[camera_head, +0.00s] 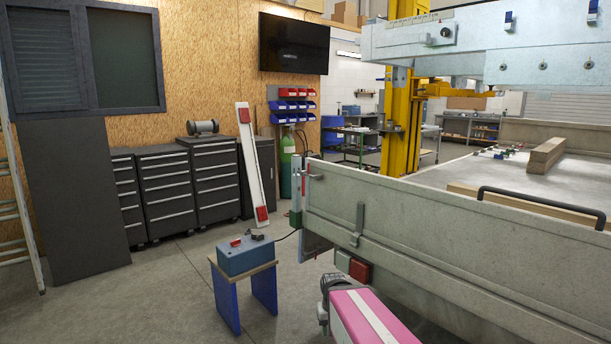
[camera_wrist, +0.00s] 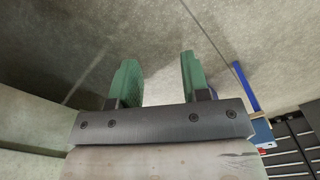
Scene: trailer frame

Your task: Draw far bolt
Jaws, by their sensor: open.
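The grey trailer side panel (camera_head: 450,245) runs from the far corner to the right. A small metal lever-like fitting (camera_head: 316,176) sits at its far corner, beside a red strip (camera_head: 304,180). A vertical metal latch (camera_head: 358,225) is on the panel's outer face. I cannot tell for certain which fitting is the far bolt. My gripper (camera_wrist: 157,62) is open in the wrist view, with two green fingers apart and nothing between them. No bolt is visible in the wrist view. I cannot make out the fingers in the head view.
A small stool with blue legs (camera_head: 265,290) carries a blue box (camera_head: 246,256) left of the trailer corner. Wood beams (camera_head: 547,153) lie on the trailer bed. Drawer cabinets (camera_head: 167,190) line the wall.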

